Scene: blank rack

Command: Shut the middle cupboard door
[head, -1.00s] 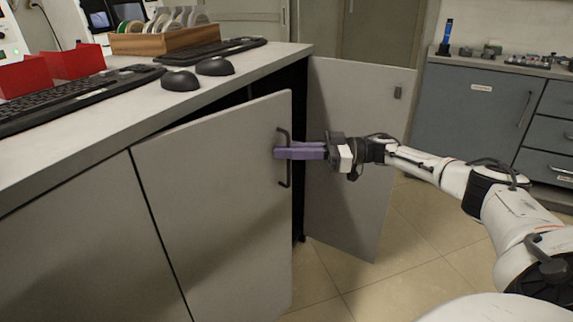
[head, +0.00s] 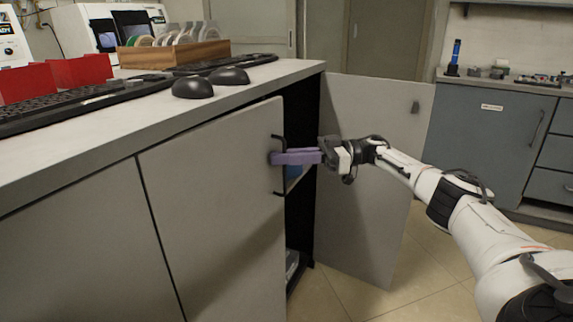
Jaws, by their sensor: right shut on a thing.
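The middle cupboard door (head: 215,200) is a light grey panel hinged at its left edge and standing partly open. Its dark bar handle (head: 279,188) is near its free right edge. My right gripper (head: 277,158), with purple fingers, is shut on this handle from the right. Right of the door's free edge a strip of the dark cupboard inside (head: 301,215) shows, with something blue behind the fingers. My left gripper is not in view.
Another grey door (head: 360,195) stands wide open at the right, behind my right arm. A closed panel (head: 85,245) is at the left. The countertop (head: 225,100) above holds mice, keyboards, red bins and a wooden box. Tiled floor (head: 425,265) is clear at the right.

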